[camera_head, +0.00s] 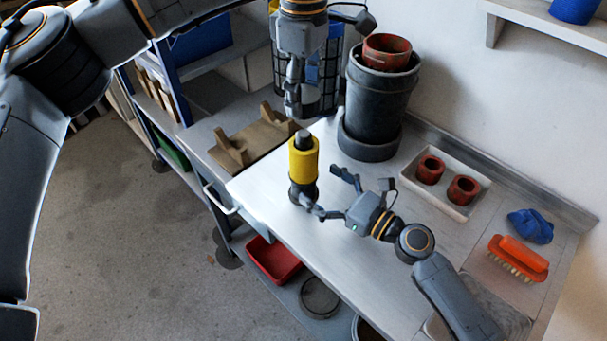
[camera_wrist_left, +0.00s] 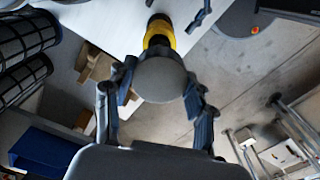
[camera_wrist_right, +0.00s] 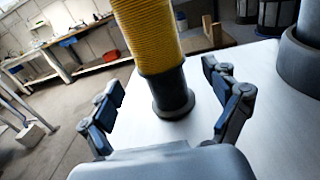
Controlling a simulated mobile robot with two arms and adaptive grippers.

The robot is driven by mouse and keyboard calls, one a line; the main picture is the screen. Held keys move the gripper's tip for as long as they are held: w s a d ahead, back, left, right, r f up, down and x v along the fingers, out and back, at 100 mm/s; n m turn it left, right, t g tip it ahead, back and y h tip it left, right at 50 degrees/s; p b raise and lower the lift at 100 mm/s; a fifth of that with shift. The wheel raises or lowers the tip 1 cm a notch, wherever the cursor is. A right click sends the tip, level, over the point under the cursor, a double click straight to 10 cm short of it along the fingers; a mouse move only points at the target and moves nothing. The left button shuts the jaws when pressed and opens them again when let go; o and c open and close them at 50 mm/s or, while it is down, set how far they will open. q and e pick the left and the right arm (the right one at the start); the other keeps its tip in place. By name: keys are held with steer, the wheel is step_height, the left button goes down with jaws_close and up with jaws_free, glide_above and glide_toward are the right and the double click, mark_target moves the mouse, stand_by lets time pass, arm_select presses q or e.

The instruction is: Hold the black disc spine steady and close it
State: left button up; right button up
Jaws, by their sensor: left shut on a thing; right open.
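The black disc spine (camera_head: 303,192) stands upright on the light worktop, with yellow ribbed discs (camera_head: 303,160) around its middle. Its dark top sticks out above the yellow. My left gripper (camera_head: 295,100) is above the spine, shut on a grey round piece (camera_wrist_left: 161,80) that looks like a cap; the piece is apart from the spine. In the left wrist view the grey piece hides part of the yellow discs (camera_wrist_left: 160,33). My right gripper (camera_head: 328,193) is open and low beside the spine. In the right wrist view its fingers flank the black lower end (camera_wrist_right: 168,92) without visible contact.
A dark bucket (camera_head: 378,100) with a reddish pot (camera_head: 387,50) stands behind. A pale tray (camera_head: 460,208) with two red rings, a blue cloth (camera_head: 530,226) and an orange brush (camera_head: 518,258) lie to the right. A brown wooden cradle (camera_head: 250,140) is at the left.

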mark_target(304, 133)
steer(key=x, duration=0.6)
steer(key=c, duration=1.8)
arm_select(q)
steer(key=shift+f, duration=2.5)
steer(key=shift+f, duration=0.15)
steer(key=shift+f, duration=0.75)
steer(key=shift+f, duration=0.55)
arm_select(e)
jaws_close()
